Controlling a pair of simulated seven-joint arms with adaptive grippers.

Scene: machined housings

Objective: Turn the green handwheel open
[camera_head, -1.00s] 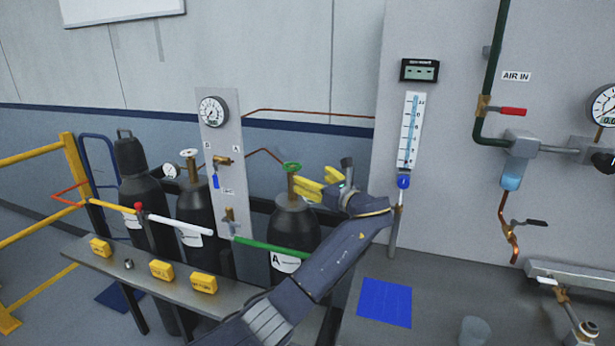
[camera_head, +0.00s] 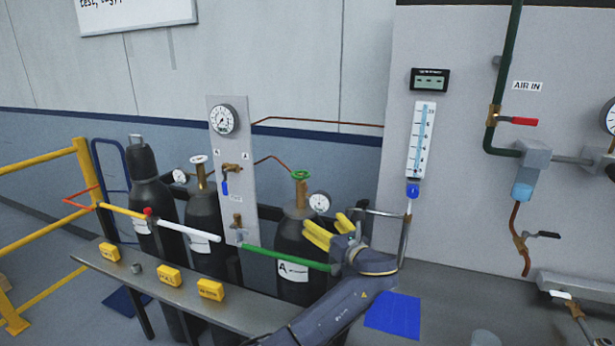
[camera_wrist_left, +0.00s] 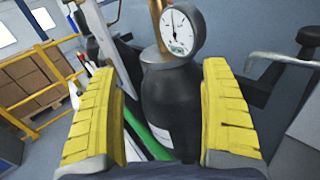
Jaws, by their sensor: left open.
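The green handwheel (camera_head: 300,175) sits on top of the brass valve of the dark gas cylinder (camera_head: 290,240) marked A in the head view. My left gripper (camera_head: 328,228), with yellow finger pads, is below and to the right of the handwheel, apart from it. In the left wrist view the gripper (camera_wrist_left: 163,115) is open, with the cylinder (camera_wrist_left: 170,100) and its gauge (camera_wrist_left: 185,28) showing between the fingers. The handwheel is outside the wrist view; only part of the brass stem shows. My right gripper is not in view.
A pressure gauge (camera_head: 319,202) juts from the valve near my gripper. A green bar (camera_head: 285,258) crosses in front of the cylinder. A second cylinder with a white handwheel (camera_head: 199,160) stands to the left. A metal bench (camera_head: 190,290) holds yellow blocks. A bent metal tube (camera_head: 405,238) rises beside my gripper.

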